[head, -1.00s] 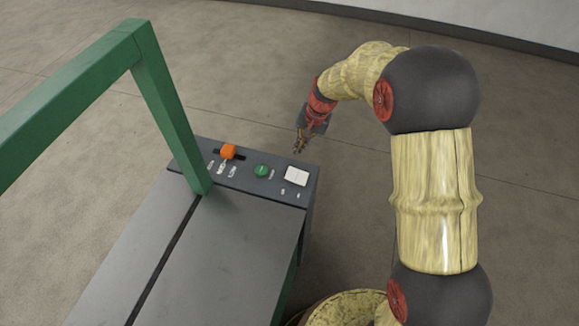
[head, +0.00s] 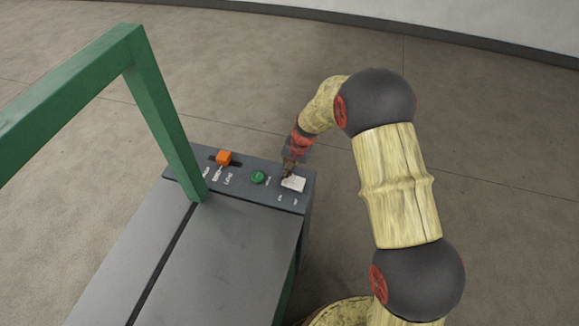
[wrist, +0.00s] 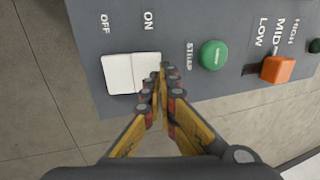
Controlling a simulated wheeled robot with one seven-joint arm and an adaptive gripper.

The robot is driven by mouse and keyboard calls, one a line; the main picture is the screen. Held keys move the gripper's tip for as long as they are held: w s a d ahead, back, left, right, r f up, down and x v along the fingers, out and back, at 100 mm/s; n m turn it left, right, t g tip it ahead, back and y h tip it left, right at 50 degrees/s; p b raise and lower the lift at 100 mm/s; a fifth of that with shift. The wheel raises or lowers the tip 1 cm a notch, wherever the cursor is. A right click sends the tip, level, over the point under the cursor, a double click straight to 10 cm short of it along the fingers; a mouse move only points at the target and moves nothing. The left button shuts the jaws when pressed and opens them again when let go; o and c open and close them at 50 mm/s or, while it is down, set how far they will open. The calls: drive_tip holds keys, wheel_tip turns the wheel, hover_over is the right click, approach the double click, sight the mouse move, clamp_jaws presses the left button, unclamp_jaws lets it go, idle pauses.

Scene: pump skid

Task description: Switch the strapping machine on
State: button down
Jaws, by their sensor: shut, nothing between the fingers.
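The strapping machine (head: 238,248) has a dark control panel at its far end. A white rocker switch (head: 294,184) sits at the panel's right end in the head view. In the wrist view the switch (wrist: 118,74) has two halves, with OFF lettered by the left half and ON by the right half. My gripper (head: 287,175) is shut and empty, over the switch. In the wrist view my gripper's fingertips (wrist: 162,70) are at the right edge of the ON half. I cannot tell whether they touch it.
A green STRAP button (wrist: 213,55) lies right of the switch in the wrist view. Beyond it is an orange slider knob (wrist: 278,69) marked LOW, MID, HIGH. A green arch (head: 160,110) rises over the machine's left side in the head view. Open floor surrounds the machine.

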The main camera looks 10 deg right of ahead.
drive_tip(key=shift+a+f, duration=0.1)
drive_tip(key=shift+f, duration=0.3)
drive_tip(key=shift+a+r+p, duration=0.1)
drive_tip(key=shift+p, duration=0.5)
drive_tip(key=shift+w+a+g+h+p, duration=0.1)
drive_tip(key=shift+a+g+h+p, duration=0.3)
drive_tip(key=shift+p, duration=0.8)
drive_tip(key=shift+w+a+f+h+p, duration=0.2)
drive_tip(key=shift+h+p, duration=0.5)
drive_tip(key=shift+p, duration=0.55)
drive_tip(key=shift+f, duration=0.25)
drive_tip(key=shift+w+a+f+b, duration=0.1)
drive_tip(key=shift+a+f+b, duration=0.1)
drive_tip(key=shift+f+b, duration=0.4)
drive_tip(key=shift+r, duration=0.15)
drive_tip(key=shift+d+r, duration=0.15)
drive_tip(key=shift+d, duration=0.05)
